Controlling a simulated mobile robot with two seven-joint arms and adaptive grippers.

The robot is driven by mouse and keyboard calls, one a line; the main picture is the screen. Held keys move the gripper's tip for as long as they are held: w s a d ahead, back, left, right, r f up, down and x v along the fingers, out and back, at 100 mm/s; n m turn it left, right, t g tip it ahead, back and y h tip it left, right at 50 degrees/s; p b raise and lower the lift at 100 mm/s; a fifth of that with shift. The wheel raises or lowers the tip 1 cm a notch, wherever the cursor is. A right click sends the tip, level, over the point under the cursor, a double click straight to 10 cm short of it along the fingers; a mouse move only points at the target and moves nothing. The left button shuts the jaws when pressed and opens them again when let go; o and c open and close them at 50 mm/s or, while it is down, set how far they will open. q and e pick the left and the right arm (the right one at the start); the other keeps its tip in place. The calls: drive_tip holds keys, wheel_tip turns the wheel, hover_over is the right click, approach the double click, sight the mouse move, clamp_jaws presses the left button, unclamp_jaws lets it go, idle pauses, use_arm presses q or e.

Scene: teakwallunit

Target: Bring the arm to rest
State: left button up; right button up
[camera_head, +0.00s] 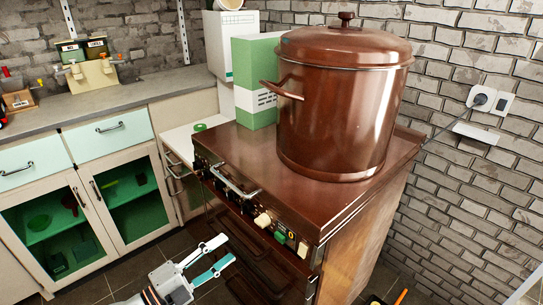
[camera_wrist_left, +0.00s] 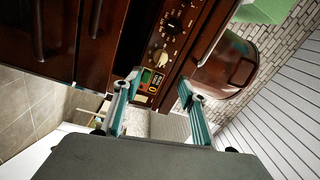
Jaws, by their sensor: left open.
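My left gripper (camera_head: 217,254) is at the bottom of the head view, in front of the brown stove (camera_head: 330,205). Its two fingers are spread apart and nothing is between them. In the left wrist view the open fingers (camera_wrist_left: 155,90) point toward the stove's front panel with its knobs, and the gap between them is empty. The gripper looks apart from the stove front. My right gripper is not in either view.
A large brown lidded pot (camera_head: 335,110) and a green box (camera_head: 256,80) stand on the stove. A metal handle (camera_head: 236,187) and knobs stick out from its front. Cream cabinets (camera_head: 115,190) with a grey counter stand at left. Bare tiled floor (camera_head: 95,288) lies before them.

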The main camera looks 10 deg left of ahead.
use_arm(q)
drive_tip(key=s+d+f+n+g+y+p, duration=0.1)
drive_tip(key=s+f+n+g+y+p, duration=0.3)
drive_tip(key=s+f+n+y, duration=0.5)
drive_tip(key=s+f+n, duration=0.7)
drive_tip(key=s+n, duration=0.2)
drive_tip(key=shift+s+f+n, duration=0.4)
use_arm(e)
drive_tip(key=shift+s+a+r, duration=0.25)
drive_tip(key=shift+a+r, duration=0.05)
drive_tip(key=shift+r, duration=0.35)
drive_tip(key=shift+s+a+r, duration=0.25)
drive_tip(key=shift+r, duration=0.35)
